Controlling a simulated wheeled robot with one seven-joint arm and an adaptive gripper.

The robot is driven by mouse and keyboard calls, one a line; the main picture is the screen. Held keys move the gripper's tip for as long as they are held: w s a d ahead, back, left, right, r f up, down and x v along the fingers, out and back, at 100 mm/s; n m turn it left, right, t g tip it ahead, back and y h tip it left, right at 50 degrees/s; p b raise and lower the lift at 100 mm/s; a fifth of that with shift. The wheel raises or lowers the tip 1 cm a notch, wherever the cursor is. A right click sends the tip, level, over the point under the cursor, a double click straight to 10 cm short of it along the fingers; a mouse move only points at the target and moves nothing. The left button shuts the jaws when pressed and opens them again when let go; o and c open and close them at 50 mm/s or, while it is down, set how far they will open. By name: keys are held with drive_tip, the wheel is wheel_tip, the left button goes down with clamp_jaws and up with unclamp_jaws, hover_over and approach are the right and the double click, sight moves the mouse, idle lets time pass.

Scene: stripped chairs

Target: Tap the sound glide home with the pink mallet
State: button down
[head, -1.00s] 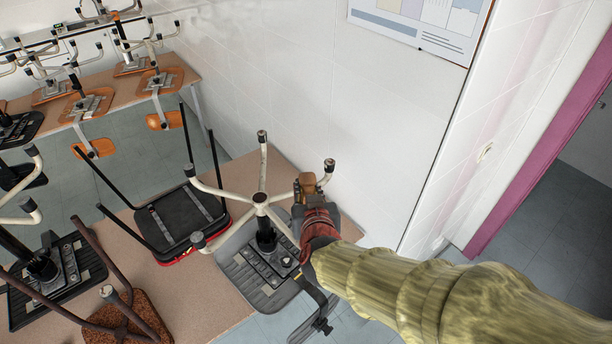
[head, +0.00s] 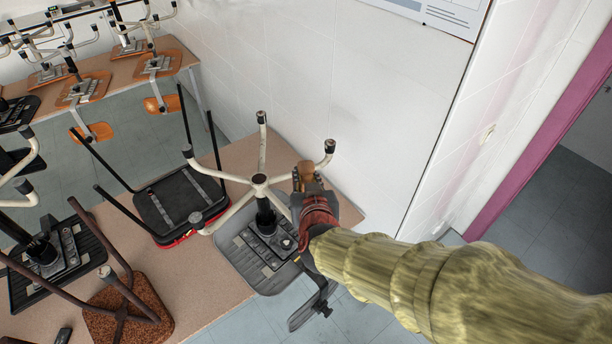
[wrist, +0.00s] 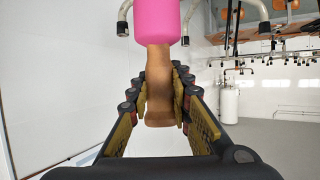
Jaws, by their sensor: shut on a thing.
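My gripper (head: 306,180) is shut on the brown wooden handle of the pink mallet (wrist: 157,85). The mallet's pink head (wrist: 155,18) fills the top middle of the wrist view; I cannot make it out in the head view. An upturned grey chair (head: 245,245) shows its star base of pale legs with dark glides. One glide (head: 330,146) is just up and right of my gripper; others are at the back (head: 262,117), left (head: 188,151) and front left (head: 196,217). In the wrist view glides flank the pink head (wrist: 122,28). I cannot tell which glide is sound.
The chair rests on a brown table (head: 205,300) against a white wall (head: 380,110). A black upturned chair (head: 182,208) is close on its left. More upturned chairs crowd the left. Open floor (head: 530,230) lies right, near a pink door frame (head: 560,110).

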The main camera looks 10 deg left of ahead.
sight(308, 173)
drive_tip(key=shift+f, duration=0.5)
drive_tip(key=shift+d, duration=0.15)
wheel_tip(308, 173, down, 4)
drive_tip(key=b, duration=0.4)
drive_tip(key=shift+f, duration=0.25)
drive_tip(key=shift+r, duration=0.1)
drive_tip(key=shift+r+p, duration=1.8)
wheel_tip(308, 173, up, 5)
drive_tip(key=p, duration=0.4)
drive_tip(key=shift+p, duration=0.3)
